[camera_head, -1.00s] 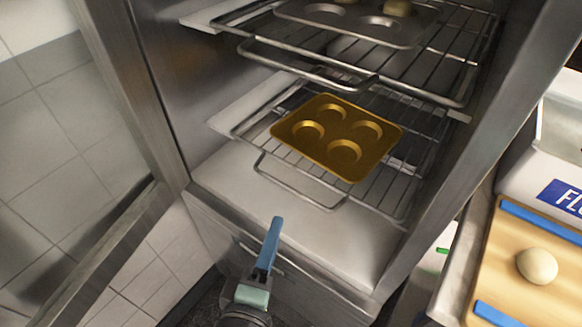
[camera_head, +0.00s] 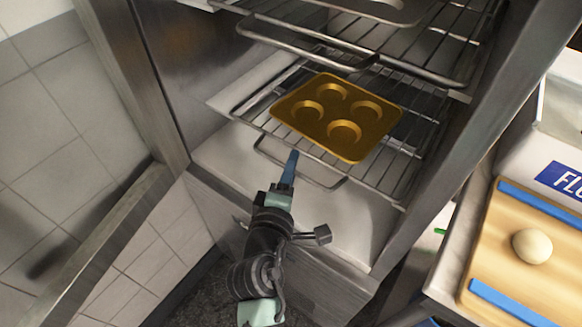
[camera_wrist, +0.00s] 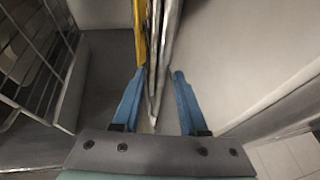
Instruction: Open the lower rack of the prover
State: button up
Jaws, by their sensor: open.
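The prover (camera_head: 185,130) stands open. Its lower rack (camera_head: 385,178) is a wire shelf with a handle loop (camera_head: 325,187) at the front, and it bears a golden tray (camera_head: 340,115) with round hollows. My gripper (camera_head: 291,158) has blue fingers and reaches up to the handle loop from the front. In the wrist view my gripper (camera_wrist: 157,74) is open, with the metal bars of the lower rack (camera_wrist: 160,60) seen edge-on between the fingers. The golden tray's edge (camera_wrist: 140,30) shows just beyond. I cannot tell whether either finger touches the loop.
An upper rack (camera_head: 300,47) with its own handle loop sits above. The prover's side frames stand left and right of the opening. At right, a wooden board (camera_head: 510,255) holds a dough ball (camera_head: 532,246). Tiled wall is at left; dark floor shows in front.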

jog(key=shift+c, duration=0.3)
grip_shut()
dwell(1.2)
